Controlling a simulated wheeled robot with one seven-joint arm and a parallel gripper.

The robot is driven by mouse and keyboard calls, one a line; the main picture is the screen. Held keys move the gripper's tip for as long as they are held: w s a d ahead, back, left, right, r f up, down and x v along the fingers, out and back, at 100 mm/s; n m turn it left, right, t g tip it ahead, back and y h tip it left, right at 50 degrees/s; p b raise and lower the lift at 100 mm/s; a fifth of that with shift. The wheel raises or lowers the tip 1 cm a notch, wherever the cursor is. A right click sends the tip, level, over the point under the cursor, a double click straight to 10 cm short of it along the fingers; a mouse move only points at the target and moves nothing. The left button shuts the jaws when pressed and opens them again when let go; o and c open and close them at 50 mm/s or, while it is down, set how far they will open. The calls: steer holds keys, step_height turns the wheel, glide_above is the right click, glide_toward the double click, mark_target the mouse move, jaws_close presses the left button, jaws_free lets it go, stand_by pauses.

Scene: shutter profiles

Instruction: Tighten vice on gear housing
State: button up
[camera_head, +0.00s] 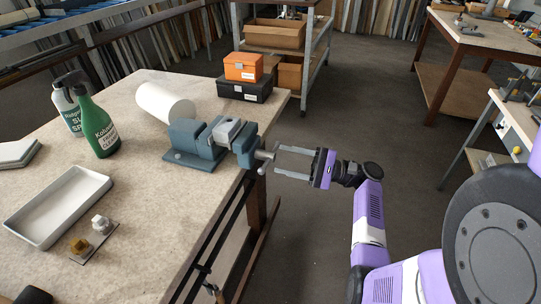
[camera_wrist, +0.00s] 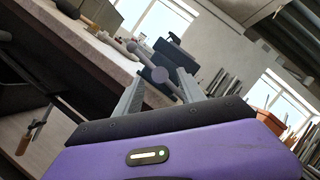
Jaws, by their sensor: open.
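A blue-grey vice (camera_head: 187,148) is at the table's right edge, its screw end towards my gripper. A light grey block, seemingly the gear housing (camera_head: 227,131), sits between the vice jaws. The vice handle (camera_head: 262,158), a grey bar with ball ends, crosses the screw's outer end. My gripper (camera_head: 277,161) is open just right of the handle, level with it. In the wrist view, the dark vice (camera_wrist: 175,60) lies beyond my gripper (camera_wrist: 157,90). One handle ball (camera_wrist: 160,75) shows between the fingers. Whether a finger touches the handle is unclear.
A white paper roll (camera_head: 165,101) lies behind the vice, near orange (camera_head: 242,66) and black cases (camera_head: 245,90). A green spray bottle (camera_head: 96,125), a white tray (camera_head: 58,205) and small fittings (camera_head: 100,222) are on the left. Open floor lies right of the table.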

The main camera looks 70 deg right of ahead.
mark_target(270, 156)
steer(key=shift+p+x, duration=0.3)
steer(key=shift+x, duration=2.1)
jaws_close()
